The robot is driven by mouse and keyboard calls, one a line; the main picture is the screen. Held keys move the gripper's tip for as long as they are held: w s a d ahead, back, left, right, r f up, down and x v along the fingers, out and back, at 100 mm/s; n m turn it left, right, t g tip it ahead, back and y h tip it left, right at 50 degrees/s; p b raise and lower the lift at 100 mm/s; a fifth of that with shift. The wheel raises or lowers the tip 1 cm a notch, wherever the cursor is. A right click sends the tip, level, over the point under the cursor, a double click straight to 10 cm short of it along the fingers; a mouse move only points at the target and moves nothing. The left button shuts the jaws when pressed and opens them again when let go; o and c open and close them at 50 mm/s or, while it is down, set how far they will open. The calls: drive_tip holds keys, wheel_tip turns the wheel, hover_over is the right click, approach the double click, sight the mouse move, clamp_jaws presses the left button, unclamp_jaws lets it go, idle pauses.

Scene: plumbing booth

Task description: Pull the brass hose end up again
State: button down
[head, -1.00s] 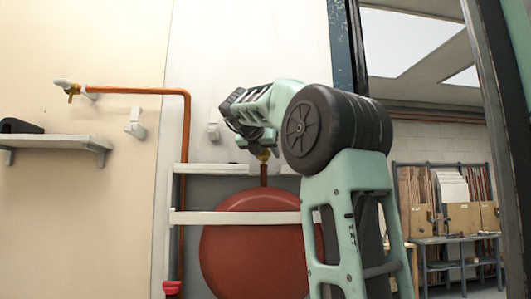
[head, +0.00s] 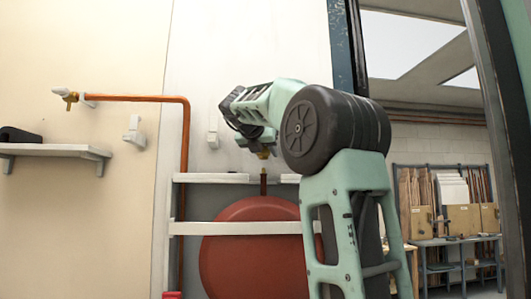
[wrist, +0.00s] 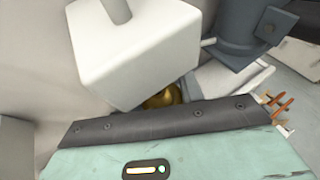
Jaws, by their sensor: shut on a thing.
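The brass hose end (head: 264,153) shows at the underside of my gripper (head: 260,147) in the head view. My gripper is shut on it. A short dark pipe stub (head: 263,184) stands upright below, above the round red vessel (head: 250,250). A small gap of wall shows between the brass and the top of this stub. In the wrist view only a bit of the brass (wrist: 163,97) shows, between a white block and the dark edge of my gripper body. The fingertips are hidden in both views.
White rails (head: 240,228) cross in front of the vessel. A copper pipe (head: 186,150) runs down the wall at left, and a shelf (head: 60,150) is farther left. In the wrist view a white block (wrist: 140,55) is close to my gripper.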

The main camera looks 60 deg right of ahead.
drive_tip(key=c, duration=1.2)
unclamp_jaws()
drive_tip(key=shift+a, duration=0.1)
drive_tip(key=b+v, duration=0.1)
drive_tip(key=v, duration=1.6)
drive_tip(key=shift+a, duration=0.15)
drive_tip(key=shift+r, duration=0.1)
drive_tip(key=shift+c, duration=0.3)
